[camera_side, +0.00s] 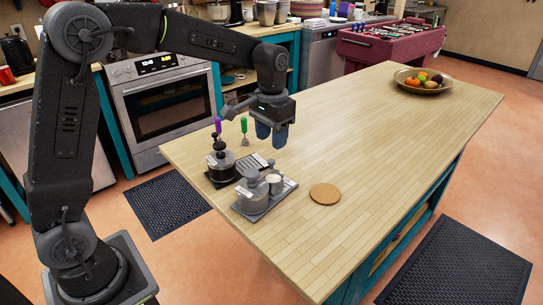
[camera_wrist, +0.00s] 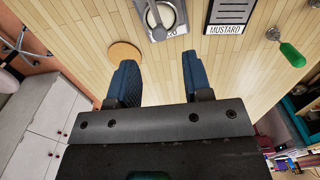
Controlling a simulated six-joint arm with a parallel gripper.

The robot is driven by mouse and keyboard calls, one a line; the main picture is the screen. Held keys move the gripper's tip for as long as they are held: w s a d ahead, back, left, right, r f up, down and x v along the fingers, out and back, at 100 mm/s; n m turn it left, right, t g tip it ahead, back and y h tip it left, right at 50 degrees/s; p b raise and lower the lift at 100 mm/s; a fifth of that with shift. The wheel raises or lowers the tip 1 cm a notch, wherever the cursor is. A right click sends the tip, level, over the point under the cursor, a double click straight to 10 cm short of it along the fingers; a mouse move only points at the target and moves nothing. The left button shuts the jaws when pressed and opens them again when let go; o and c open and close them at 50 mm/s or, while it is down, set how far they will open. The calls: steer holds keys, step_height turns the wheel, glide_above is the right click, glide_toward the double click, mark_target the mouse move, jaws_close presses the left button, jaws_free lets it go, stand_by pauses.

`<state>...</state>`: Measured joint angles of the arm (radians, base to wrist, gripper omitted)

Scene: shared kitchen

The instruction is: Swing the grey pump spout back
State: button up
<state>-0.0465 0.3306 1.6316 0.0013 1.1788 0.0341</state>
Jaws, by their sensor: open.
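A grey pump jar (camera_side: 252,184) stands on a grey tray (camera_side: 250,211) on the wooden island, beside a smaller pale cup (camera_side: 275,183). A grey jar top with a spout (camera_wrist: 160,14) shows at the top edge of the wrist view, partly cut off; which way the spout points is hard to tell. A second pump jar (camera_side: 221,166), with a black top, stands behind on a dark tray. My gripper (camera_side: 272,136) is open and empty, with blue fingertips, above the island behind the jars. Its spread fingers also show in the wrist view (camera_wrist: 158,75), apart from the jar.
A round cork coaster (camera_side: 325,193) lies right of the grey tray. Green-handled (camera_side: 244,126) and purple-handled (camera_side: 218,126) tools stand behind. A fruit bowl (camera_side: 422,85) sits at the far end; the middle is clear.

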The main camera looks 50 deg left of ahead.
mark_target(271, 160)
step_height(271, 160, down, 6)
stand_by(0.5)
jaws_close()
stand_by(0.3)
